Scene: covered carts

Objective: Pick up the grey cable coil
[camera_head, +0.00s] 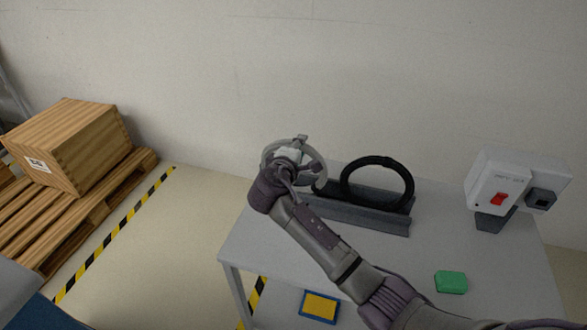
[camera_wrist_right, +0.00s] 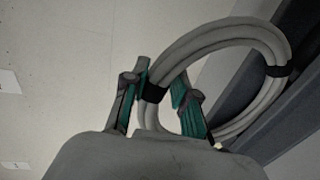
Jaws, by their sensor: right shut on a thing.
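The grey cable coil (camera_head: 317,161) is a ring of several loops with black ties, at the left end of a dark grey rack (camera_head: 370,217) on the table. My right gripper (camera_head: 291,156) is at the coil's left side, and my wrist hides part of the coil. In the right wrist view the coil (camera_wrist_right: 272,45) passes between the green-padded fingers of my right gripper (camera_wrist_right: 160,95), which is shut on it near a black tie. The coil's lower part is near the rack; I cannot tell if they touch. My left gripper is not in view.
A black coil (camera_head: 407,180) stands upright in the rack, right of the grey one. A white box with a red switch (camera_head: 497,199) and a green block (camera_head: 450,282) are on the grey table (camera_head: 270,255). A wooden crate (camera_head: 65,145) sits on a pallet at left.

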